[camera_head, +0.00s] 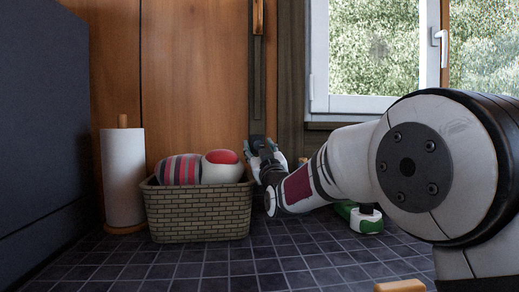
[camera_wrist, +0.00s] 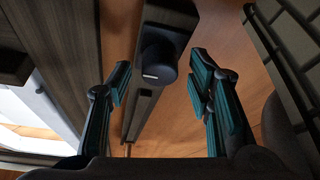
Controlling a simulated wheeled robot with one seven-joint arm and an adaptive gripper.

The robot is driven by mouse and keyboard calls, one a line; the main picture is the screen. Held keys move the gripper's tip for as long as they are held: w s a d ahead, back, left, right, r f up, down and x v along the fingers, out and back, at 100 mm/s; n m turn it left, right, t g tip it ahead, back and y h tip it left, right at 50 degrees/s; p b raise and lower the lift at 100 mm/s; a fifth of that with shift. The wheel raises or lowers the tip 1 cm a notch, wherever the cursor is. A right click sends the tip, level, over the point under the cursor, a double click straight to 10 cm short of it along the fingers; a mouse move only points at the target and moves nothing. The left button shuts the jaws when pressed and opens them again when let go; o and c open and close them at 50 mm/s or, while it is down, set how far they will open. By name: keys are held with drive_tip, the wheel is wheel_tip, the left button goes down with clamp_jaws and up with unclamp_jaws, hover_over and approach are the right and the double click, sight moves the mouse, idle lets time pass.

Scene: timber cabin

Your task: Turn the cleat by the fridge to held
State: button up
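The cleat (camera_wrist: 158,62) is a dark rounded knob with a small white mark, mounted on a dark vertical strip (camera_wrist: 146,105). In the wrist view it lies between the fingertips of my gripper (camera_wrist: 158,76). The two teal-padded fingers are apart, one on each side, with visible gaps to the knob. In the head view my gripper (camera_head: 266,160) reaches the strip (camera_head: 257,80) on the back wall, behind the basket's right end; its fingers are small and partly hidden there. A large dark body at the left (camera_head: 45,130) may be the fridge.
A woven basket (camera_head: 198,215) holding a striped roundish item (camera_head: 178,170) and a red-and-white one (camera_head: 221,167) stands left of my gripper. A paper towel roll (camera_head: 123,175) stands further left. A green-and-white object (camera_head: 366,222) lies below my arm. A window (camera_head: 375,55) is at right.

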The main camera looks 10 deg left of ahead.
drive_tip(key=c, duration=0.9)
